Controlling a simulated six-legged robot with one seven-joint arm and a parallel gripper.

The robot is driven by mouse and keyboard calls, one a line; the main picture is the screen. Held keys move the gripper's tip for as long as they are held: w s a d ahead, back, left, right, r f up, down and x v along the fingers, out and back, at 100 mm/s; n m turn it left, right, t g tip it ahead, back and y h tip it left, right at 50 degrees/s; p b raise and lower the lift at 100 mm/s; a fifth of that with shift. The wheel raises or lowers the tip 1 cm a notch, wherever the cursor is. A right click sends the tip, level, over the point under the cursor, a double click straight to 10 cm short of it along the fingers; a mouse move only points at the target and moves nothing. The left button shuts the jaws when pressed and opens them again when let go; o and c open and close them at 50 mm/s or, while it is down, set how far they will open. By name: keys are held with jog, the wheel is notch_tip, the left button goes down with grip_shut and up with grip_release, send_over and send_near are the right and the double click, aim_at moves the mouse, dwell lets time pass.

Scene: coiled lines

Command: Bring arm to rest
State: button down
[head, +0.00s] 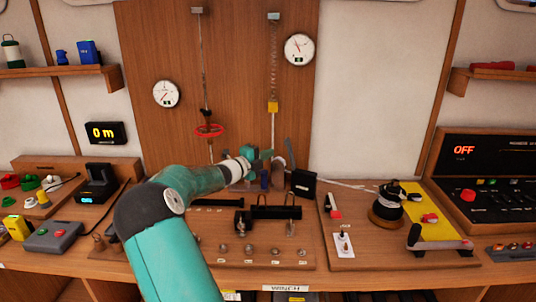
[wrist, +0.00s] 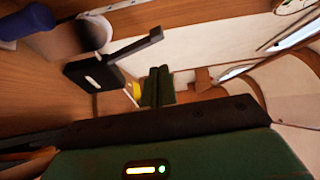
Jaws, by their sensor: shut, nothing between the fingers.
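My teal arm reaches from the bottom of the head view up over the workbench. My gripper (head: 266,158) is at its end, small and partly merged with the things behind it, in front of the wood panel. It is shut and empty, near the back of the bench above several small upright items. In the wrist view a dark bar and a green body with a lit indicator fill the lower part; the fingertips are not clear there.
A black box (head: 304,183) stands to the right. A dark winch drum (head: 386,207) sits farther right. Bench fittings lie below the arm.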

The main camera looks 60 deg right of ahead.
dwell(0.3)
jog(key=shift+d, duration=0.1)
jog(key=w+a+f+m+t+y, duration=0.1)
jog(key=a+m+t+y, duration=0.7)
jog(key=a+m, duration=1.9)
jog(key=s+a+m+t+y, duration=0.1)
jog(key=s+a+m+y, duration=0.1)
jog(key=a, duration=1)
jog(key=s+a+m+t+y, duration=0.1)
jog(key=s+a+y, duration=0.3)
jog(key=a, duration=0.9)
jog(key=s+a+m+t+y, duration=0.1)
jog(key=s+a+m+y, duration=0.2)
jog(key=a, duration=0.9)
jog(key=shift+s+a+r, duration=0.35)
jog(key=shift+s+r, duration=0.1)
